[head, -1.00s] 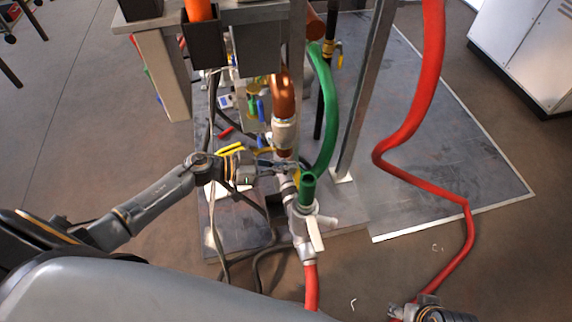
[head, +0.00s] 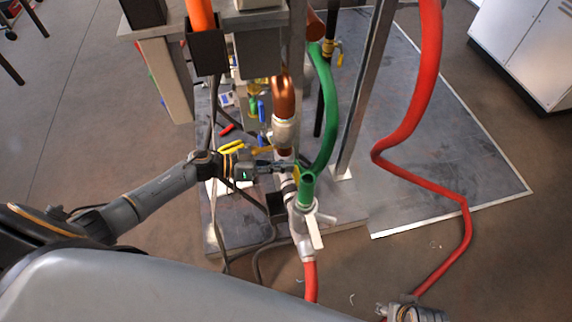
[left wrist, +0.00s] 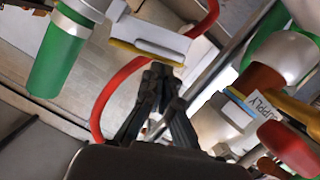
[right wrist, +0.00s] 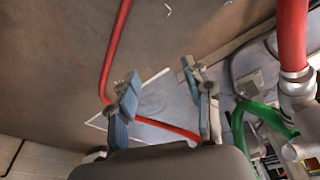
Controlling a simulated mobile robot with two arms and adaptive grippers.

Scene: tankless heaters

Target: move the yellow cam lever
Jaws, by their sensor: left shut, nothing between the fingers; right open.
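The yellow cam lever (head: 297,173) shows as a small yellow strip beside the upright green fitting (head: 307,187). In the left wrist view it is a thin yellow bar (left wrist: 147,53) along a white part, just ahead of the fingertips. My left gripper (head: 288,168) reaches in from the left; its fingers (left wrist: 163,72) are shut and empty, close to the lever. I cannot tell whether they touch it. My right gripper is low at the right of the head view (head: 385,309); its fingers are open and empty in the right wrist view (right wrist: 160,82).
A white-handled valve (head: 314,232) sits below the green fitting on a red hose. A green hose (head: 328,120) and copper pipe (head: 284,97) rise behind. A metal post (head: 364,95) and long red hose (head: 424,80) stand right. Yellow handles (head: 232,147) lie near my left wrist.

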